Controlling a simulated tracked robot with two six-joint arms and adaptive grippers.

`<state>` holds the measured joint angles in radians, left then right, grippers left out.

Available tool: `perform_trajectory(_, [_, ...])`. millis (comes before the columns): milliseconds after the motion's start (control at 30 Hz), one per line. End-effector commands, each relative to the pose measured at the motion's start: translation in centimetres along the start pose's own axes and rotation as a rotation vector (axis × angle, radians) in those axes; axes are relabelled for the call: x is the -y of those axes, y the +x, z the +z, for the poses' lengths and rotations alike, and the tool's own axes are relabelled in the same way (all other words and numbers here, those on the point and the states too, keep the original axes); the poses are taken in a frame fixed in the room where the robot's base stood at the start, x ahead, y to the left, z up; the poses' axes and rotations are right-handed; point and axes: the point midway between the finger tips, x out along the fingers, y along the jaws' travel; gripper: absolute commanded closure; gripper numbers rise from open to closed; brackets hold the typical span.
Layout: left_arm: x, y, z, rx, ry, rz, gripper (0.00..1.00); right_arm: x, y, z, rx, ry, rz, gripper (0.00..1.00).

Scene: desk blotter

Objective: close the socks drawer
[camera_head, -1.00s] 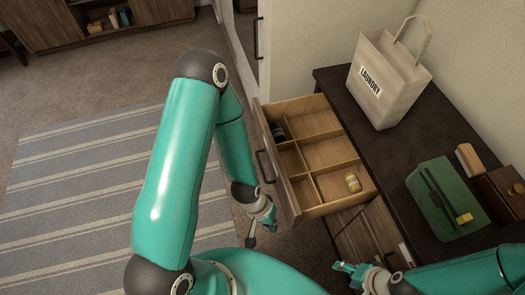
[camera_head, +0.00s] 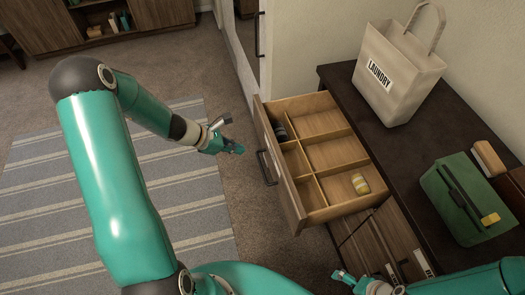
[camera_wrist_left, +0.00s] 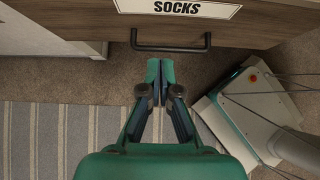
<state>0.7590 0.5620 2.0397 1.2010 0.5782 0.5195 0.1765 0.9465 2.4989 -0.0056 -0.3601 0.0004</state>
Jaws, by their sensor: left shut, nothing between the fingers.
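The socks drawer (camera_head: 286,182) is pulled out of the dark dresser, its wooden compartments showing. Its front shows in the left wrist view (camera_wrist_left: 240,35) with a SOCKS label (camera_wrist_left: 178,8). The dark bar handle (camera_head: 265,168) is on that front and also shows in the left wrist view (camera_wrist_left: 170,49). A yellow-and-white rolled pair of socks (camera_head: 360,184) and dark rolled socks (camera_head: 280,131) lie inside. My left gripper (camera_head: 238,149) is shut and empty, in front of the drawer front and apart from the handle. My right gripper (camera_head: 343,276) is at the bottom; its jaw state is unclear.
On the dresser top (camera_head: 375,142) stand a white LAUNDRY bag (camera_head: 398,75), a green case (camera_head: 462,205) and a brush-like item (camera_head: 488,158). Lower drawers (camera_head: 382,238) are below the open one. A striped rug (camera_head: 190,225) and open carpet lie left of the drawer.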

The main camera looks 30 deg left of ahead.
Motion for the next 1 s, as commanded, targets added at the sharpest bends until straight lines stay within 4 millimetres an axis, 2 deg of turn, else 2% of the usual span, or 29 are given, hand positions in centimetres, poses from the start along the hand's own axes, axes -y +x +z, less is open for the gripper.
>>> perform_trajectory(100, [0.2, 2.8, -0.1, -0.001, 0.001, -0.006, 1.00, -0.1, 0.2, 0.0, 0.000, 0.000, 0.000, 0.00])
perform_trajectory(300, [0.2, 6.6, 0.2, -0.002, 0.004, -0.006, 1.00, -0.1, 0.2, 0.0, 0.000, 0.000, 0.000, 0.00])
perform_trajectory(400, [0.2, 7.5, 1.5, -0.002, 0.006, -0.004, 1.00, 0.1, -0.3, 0.0, 0.000, 0.000, 0.000, 0.00])
perform_trajectory(533, [0.2, 8.4, 2.4, -0.002, 0.004, -0.004, 1.00, 0.2, -0.5, 0.0, 0.000, 0.000, 0.000, 0.00])
perform_trajectory(1000, [0.1, 8.9, 2.7, -0.003, 0.003, -0.001, 1.00, 0.2, -0.5, 0.0, 0.000, 0.000, 0.000, 0.00])
